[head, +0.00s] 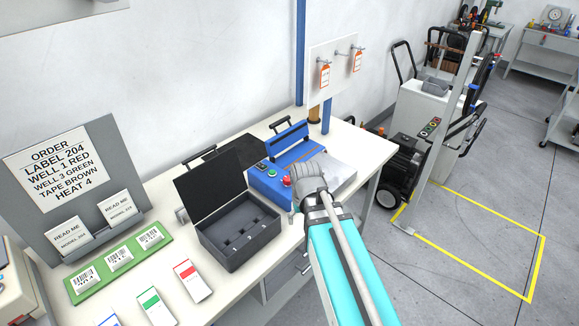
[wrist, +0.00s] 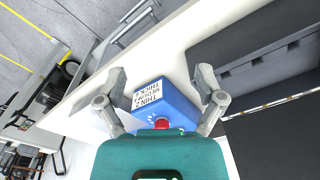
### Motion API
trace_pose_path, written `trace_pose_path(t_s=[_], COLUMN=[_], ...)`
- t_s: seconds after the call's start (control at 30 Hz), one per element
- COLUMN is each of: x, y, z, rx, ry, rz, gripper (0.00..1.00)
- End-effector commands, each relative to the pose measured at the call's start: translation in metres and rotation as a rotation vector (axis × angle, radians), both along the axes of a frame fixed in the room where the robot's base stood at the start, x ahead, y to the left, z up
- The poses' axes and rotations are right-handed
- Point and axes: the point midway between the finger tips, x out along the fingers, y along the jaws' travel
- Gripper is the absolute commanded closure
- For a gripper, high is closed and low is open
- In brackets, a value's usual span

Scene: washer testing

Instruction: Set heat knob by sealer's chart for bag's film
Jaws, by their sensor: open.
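The blue sealer (head: 286,162) stands on the white bench, with a red round part and green buttons on its top. In the wrist view the sealer (wrist: 180,106) lies ahead of my gripper (wrist: 160,78), and its red part (wrist: 162,124) is partly hidden by my gripper's body. The white chart (wrist: 151,93) on it has lines that seem to read THIN 2, MEDIUM and THICK; the last numbers are too small to read. My fingers are open, one on each side of the chart, with nothing between them. I cannot tell the heat knob or its setting. I make out no bag.
An order sheet (head: 62,165) ends in HEAT 4. An open black case (head: 236,245) stands left of the sealer. A green label board (head: 82,288) and coloured cards lie at the front left. A tagged panel (head: 333,70) rises behind the bench.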

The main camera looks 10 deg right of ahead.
Motion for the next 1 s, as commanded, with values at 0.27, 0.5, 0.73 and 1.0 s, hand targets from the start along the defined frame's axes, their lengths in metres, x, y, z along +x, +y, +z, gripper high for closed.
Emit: trace_pose_path(t_s=[0.27, 0.5, 0.73, 1.0], x=[0.051, 0.135, 0.211, 0.250], y=[-0.001, -0.001, -0.001, -0.001], z=[0.057, 0.079, 0.081, 0.081], rx=[-0.004, -0.008, -0.011, -0.011], ry=[0.004, 0.021, 0.041, 0.053], rz=[0.064, 0.191, 0.318, 0.395], gripper=[0.13, 0.13, 0.13, 0.13])
